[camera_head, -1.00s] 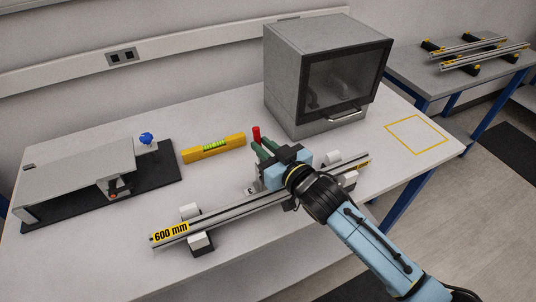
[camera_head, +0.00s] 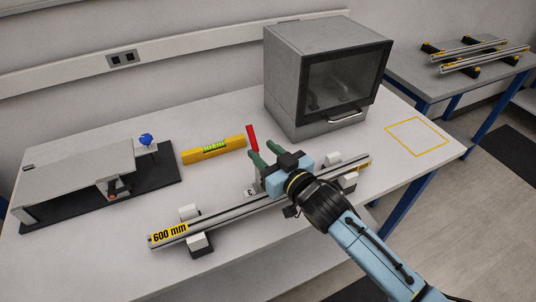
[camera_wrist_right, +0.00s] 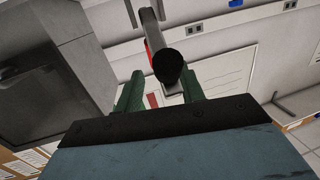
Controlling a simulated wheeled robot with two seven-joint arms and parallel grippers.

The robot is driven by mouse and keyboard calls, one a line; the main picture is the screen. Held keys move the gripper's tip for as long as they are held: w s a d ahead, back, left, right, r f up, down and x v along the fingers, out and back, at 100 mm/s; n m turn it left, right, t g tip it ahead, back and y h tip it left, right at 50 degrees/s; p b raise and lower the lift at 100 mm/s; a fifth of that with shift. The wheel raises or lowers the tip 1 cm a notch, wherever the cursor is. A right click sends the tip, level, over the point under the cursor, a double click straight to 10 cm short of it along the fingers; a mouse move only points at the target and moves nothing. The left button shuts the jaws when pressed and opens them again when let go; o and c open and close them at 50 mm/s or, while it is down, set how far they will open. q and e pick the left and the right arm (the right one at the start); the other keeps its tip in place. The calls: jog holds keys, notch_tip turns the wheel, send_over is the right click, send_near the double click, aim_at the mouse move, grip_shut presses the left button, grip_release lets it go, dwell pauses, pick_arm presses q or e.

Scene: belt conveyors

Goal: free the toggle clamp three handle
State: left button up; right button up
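The toggle clamp three handle (camera_head: 253,139) is a red bar leaning slightly left above the rail, beside the small "3" label (camera_head: 249,193). My right gripper (camera_head: 265,154) has green fingers spread apart, close to the handle at its right. In the right wrist view the handle (camera_wrist_right: 150,50), red with a dark rounded end, stands between and beyond the fingertips (camera_wrist_right: 161,83), with gaps on both sides. The clamp base is mostly hidden behind the gripper. My left gripper is out of view.
A yellow outlined square (camera_head: 417,153) is empty.

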jog(key=shift+s, duration=0.1)
jog(key=v, duration=1.3)
jog(key=shift+d, duration=0.1)
